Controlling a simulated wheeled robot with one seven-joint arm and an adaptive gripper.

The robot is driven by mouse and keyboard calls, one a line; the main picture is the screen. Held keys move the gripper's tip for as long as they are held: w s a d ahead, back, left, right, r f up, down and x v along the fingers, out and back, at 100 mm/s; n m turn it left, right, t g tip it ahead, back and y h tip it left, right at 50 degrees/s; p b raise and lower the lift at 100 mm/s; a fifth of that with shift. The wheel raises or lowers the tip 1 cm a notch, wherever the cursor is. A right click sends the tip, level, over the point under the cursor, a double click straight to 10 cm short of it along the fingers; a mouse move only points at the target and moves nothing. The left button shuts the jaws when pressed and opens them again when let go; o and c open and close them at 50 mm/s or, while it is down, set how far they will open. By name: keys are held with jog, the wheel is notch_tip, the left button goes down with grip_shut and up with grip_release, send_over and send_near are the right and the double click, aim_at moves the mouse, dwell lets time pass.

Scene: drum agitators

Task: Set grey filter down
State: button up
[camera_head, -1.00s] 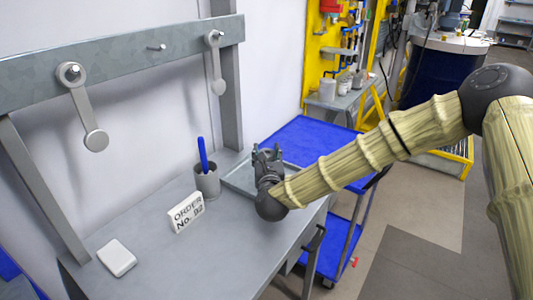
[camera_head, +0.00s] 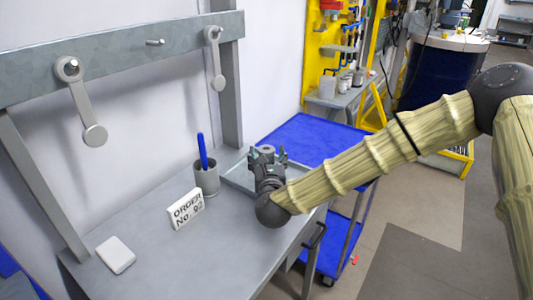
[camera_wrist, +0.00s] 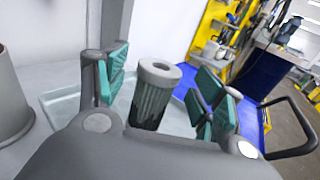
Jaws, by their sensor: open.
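The grey filter (camera_wrist: 151,97) is a ribbed cylinder with a round hole in its top. In the wrist view it stands between the fingers of my gripper (camera_wrist: 162,95), with a visible gap on each side. The green finger pads are spread apart. The filter appears upright over a shallow light-grey tray (camera_wrist: 62,105). In the head view, the filter's top (camera_head: 268,149) shows between the fingertips of my gripper (camera_head: 267,157), and the tray (camera_head: 236,177) lies around it on the table. The filter's base is hidden behind the gripper.
A grey cup (camera_head: 207,180) with a blue pen stands left of the tray. A rail with two hanging agitators (camera_head: 85,105) is behind. A blue cart (camera_head: 315,139) stands beyond the table.

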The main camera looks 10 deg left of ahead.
jog(key=b+v, duration=0.1)
jog(key=v, duration=0.8)
dwell(1.4)
